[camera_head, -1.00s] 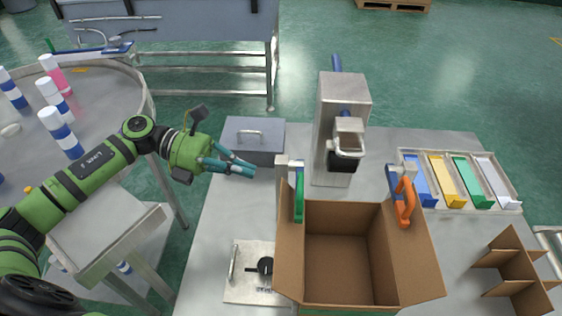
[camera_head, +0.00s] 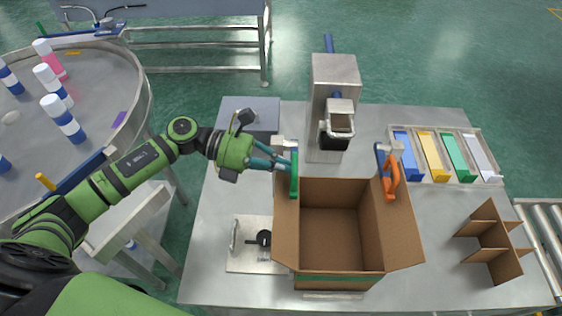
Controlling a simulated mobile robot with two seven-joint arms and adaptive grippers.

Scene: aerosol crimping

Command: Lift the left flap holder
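The left flap holder (camera_head: 294,175) is a green clip on the left flap of the open cardboard box (camera_head: 340,280). It stands upright at the flap's back end. My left gripper (camera_head: 286,164) comes in from the left, its teal fingers close beside the holder's upper part. The fingers look slightly apart with nothing held between them; whether they touch the holder I cannot tell. An orange holder (camera_head: 391,178) sits on the right flap. My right gripper is not in view.
A grey box with a handle (camera_head: 248,115) and a metal press (camera_head: 333,85) stand behind the cardboard box. A plate with a black knob (camera_head: 248,258) lies to its left. Coloured strips in a tray (camera_head: 495,146) and a cardboard divider (camera_head: 490,240) are at the right.

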